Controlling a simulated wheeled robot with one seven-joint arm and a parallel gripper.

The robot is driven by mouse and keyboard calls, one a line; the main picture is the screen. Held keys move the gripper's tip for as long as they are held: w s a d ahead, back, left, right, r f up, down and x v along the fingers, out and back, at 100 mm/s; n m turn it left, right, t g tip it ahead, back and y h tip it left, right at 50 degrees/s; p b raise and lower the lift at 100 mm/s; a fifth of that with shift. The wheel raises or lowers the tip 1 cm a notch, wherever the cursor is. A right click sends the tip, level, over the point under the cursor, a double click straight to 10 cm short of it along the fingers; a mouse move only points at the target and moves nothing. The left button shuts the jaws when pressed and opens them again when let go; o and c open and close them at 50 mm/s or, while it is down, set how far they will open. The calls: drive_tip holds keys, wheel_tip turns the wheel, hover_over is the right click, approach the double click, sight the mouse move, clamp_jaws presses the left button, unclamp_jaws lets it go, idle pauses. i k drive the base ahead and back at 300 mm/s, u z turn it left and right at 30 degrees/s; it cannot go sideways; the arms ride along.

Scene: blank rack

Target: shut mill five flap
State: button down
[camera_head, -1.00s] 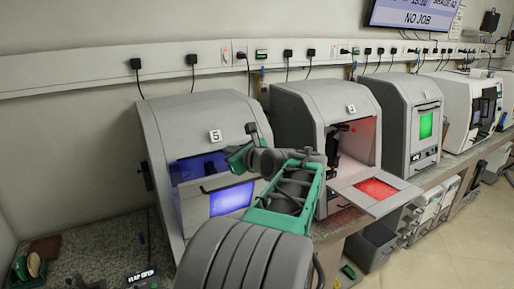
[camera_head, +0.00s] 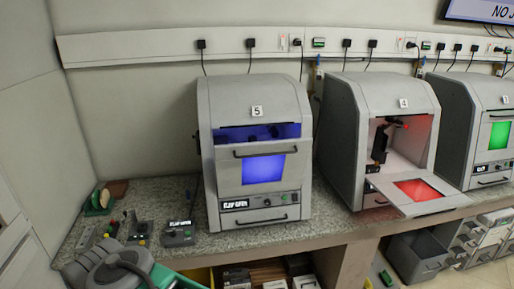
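Mill five (camera_head: 213,125), a grey machine labelled 5, stands on the counter at the centre. Its flap (camera_head: 228,172) has a dark handle and a window glowing blue-violet. The flap stands close to upright, but a blue-lit gap (camera_head: 258,133) shows along its top edge, so it is not flush with the housing. The small display (camera_head: 235,204) under the flap appears to read "FLAP OPEN". Grey and green parts of my arm show at the lower left, apart from the mill. The fingertips of my gripper cannot be made out.
Mill four (camera_head: 385,92), to the right, has its flap (camera_head: 440,206) lowered, with a red glow. A further mill with a green window is at the right edge. A control box (camera_head: 179,236) and small tools lie left of mill five. Drawers and bins are below the counter.

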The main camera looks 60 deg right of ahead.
sight(236, 176)
drive_tip(key=u, duration=0.65)
drive_tip(key=k, duration=0.85)
drive_tip(key=z, duration=1.15)
drive_tip(key=i, duration=0.5)
